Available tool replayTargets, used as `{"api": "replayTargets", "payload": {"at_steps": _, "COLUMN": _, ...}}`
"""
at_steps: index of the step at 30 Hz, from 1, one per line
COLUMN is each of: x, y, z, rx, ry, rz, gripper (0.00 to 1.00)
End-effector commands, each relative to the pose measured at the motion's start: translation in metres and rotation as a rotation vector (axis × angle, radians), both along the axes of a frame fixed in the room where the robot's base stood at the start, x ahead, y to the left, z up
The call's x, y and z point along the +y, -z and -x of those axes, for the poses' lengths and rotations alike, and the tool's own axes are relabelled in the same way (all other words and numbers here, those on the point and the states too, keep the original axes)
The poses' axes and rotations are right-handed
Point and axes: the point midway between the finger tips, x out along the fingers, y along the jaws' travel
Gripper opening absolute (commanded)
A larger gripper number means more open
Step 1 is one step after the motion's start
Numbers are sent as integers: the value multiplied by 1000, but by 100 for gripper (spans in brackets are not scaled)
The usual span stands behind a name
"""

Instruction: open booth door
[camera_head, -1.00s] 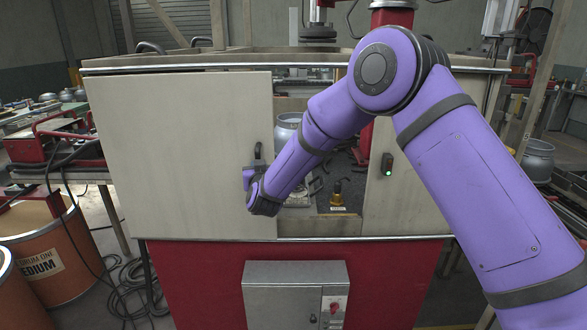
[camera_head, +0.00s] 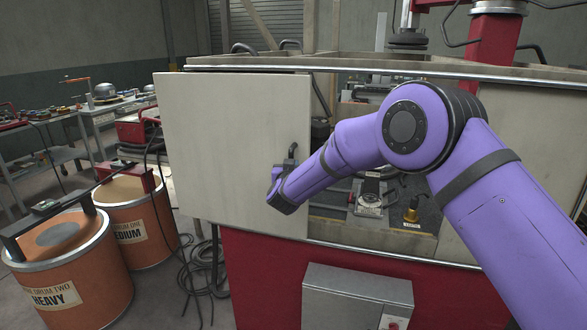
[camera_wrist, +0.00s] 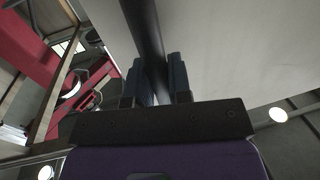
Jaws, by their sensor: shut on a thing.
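The booth door (camera_head: 230,150) is a pale flat panel on the left of the booth front in the head view. Its left edge sticks out past the booth's left corner. A dark bar handle (camera_head: 292,153) stands near the door's right edge. My gripper (camera_head: 275,180) is at this handle, partly hidden by my wrist. In the wrist view, the two fingers of my gripper (camera_wrist: 157,78) are closed on either side of the dark handle bar (camera_wrist: 143,25), with the pale door (camera_wrist: 220,50) beside it. An opening shows to the right of the door.
Inside the opening are a small gauge-like fixture (camera_head: 369,204) and a brass-coloured piece (camera_head: 411,212). A grey box (camera_head: 355,295) juts from the red base. Orange drums (camera_head: 65,280) and loose cables (camera_head: 195,270) are on the floor at left.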

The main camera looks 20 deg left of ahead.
Motion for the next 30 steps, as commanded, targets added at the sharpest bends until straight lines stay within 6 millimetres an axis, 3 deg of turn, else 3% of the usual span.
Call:
{"api": "replayTargets", "payload": {"at_steps": 2, "x": 0, "y": 0, "z": 0, "rx": 0, "ry": -1, "rz": 0, "gripper": 0}}
{"api": "replayTargets", "payload": {"at_steps": 3, "x": 0, "y": 0, "z": 0, "rx": 0, "ry": -1, "rz": 0, "gripper": 21}}
{"api": "replayTargets", "payload": {"at_steps": 6, "x": 0, "y": 0, "z": 0, "rx": 0, "ry": -1, "rz": 0, "gripper": 43}}
{"api": "replayTargets", "payload": {"at_steps": 17, "x": -1, "y": 0, "z": 4, "rx": 1, "ry": -1, "rz": 0, "gripper": 43}}
{"api": "replayTargets", "payload": {"at_steps": 30, "x": -14, "y": 0, "z": 76, "rx": 1, "ry": -3, "rz": 1, "gripper": 43}}
